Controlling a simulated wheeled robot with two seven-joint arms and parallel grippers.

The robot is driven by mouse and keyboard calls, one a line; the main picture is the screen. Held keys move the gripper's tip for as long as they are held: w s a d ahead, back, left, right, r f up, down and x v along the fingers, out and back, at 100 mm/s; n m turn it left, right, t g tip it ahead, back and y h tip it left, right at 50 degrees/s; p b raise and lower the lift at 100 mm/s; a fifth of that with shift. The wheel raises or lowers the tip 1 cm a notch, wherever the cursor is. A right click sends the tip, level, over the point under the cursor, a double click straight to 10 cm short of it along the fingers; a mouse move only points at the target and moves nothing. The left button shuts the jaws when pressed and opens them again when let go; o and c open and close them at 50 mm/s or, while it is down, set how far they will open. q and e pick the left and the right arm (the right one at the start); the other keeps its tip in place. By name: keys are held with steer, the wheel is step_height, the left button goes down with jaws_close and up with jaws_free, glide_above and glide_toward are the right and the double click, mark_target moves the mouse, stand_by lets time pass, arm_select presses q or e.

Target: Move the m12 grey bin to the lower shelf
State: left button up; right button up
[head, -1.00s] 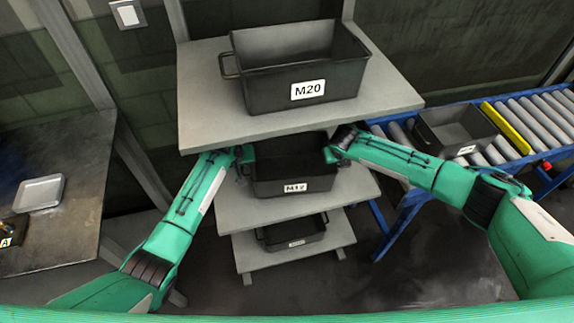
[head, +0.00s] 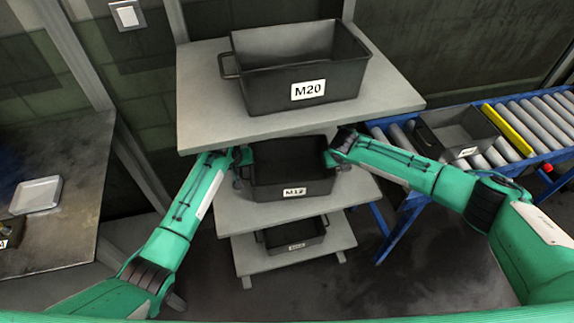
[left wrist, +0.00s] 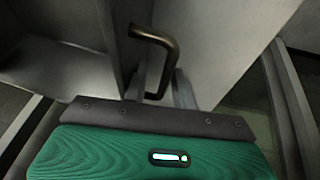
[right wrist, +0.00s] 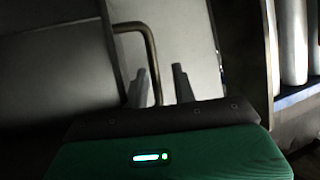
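The dark grey M12 bin (head: 262,188) stands upright on the middle shelf (head: 235,215), its label facing me. My left gripper (head: 240,168) is at the bin's left end, partly hidden by the top shelf. In the left wrist view, a bin handle (left wrist: 163,42) rises between its parted fingers (left wrist: 160,90). My right gripper (head: 338,160) is at the bin's right end. In the right wrist view, the other handle (right wrist: 151,50) comes down between its parted fingers (right wrist: 159,88). Contact with the handles cannot be made out. The lower shelf (head: 262,262) is below.
The M20 bin (head: 268,92) stands on the top shelf (head: 205,105), which overhangs the middle one. A small dark bin (head: 315,232) occupies the middle of the lower shelf. A roller conveyor (head: 535,115) with another bin (head: 478,137) is at right, a table (head: 70,220) at left.

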steer(key=shift+a+r, duration=0.1)
arm_select(q)
steer(key=d+v, duration=0.1)
steer(key=v, duration=0.5)
steer(key=shift+a+r, duration=0.2)
steer(key=shift+a, duration=0.35)
arm_select(e)
steer(key=shift+v, duration=3.7)
arm_select(q)
steer(key=shift+s, duration=0.1)
arm_select(e)
steer(key=shift+s, duration=0.1)
